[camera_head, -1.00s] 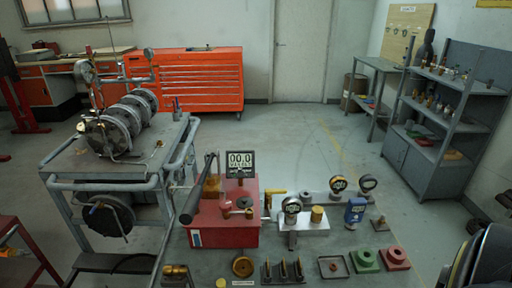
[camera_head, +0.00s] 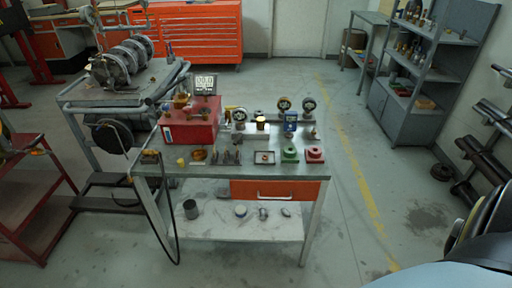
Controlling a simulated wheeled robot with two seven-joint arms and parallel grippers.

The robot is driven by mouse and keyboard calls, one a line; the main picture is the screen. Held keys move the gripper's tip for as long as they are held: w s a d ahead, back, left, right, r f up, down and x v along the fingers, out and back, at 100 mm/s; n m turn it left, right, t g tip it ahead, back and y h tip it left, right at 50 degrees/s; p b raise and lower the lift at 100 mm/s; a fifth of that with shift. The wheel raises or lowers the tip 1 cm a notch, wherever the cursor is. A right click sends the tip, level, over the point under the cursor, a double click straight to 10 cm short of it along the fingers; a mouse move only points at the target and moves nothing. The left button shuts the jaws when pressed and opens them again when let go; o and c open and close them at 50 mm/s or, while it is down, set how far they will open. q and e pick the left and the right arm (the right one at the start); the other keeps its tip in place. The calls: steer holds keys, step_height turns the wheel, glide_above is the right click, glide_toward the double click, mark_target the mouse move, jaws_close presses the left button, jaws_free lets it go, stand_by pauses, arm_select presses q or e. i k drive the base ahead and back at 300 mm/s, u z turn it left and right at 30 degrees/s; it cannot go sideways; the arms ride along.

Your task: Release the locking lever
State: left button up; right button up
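Neither of my grippers is in view. I cannot pick out for certain which part is the locking lever. On the workbench (camera_head: 205,170) stands a red box (camera_head: 192,132) with a digital display (camera_head: 205,84). A long dark bar slants up at the box's left side, by the cart's rail. Right of the box is a pale block with a small yellow part and a brass cap (camera_head: 261,122). Two round gauges (camera_head: 284,104) and a blue device (camera_head: 290,121) stand beside it. No gripper touches any of these.
A grey cart (camera_head: 85,95) with round flanged parts stands left of the bench. A black hose (camera_head: 166,225) hangs at the bench's front left. An orange drawer (camera_head: 275,189) and a lower shelf (camera_head: 245,222) show below. Floor right of the bench is clear up to a grey shelf unit (camera_head: 405,120).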

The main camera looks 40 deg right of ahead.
mark_target(239, 137)
steer(key=z, duration=0.5)
steer(key=i, duration=0.5)
steer(key=z, duration=0.35)
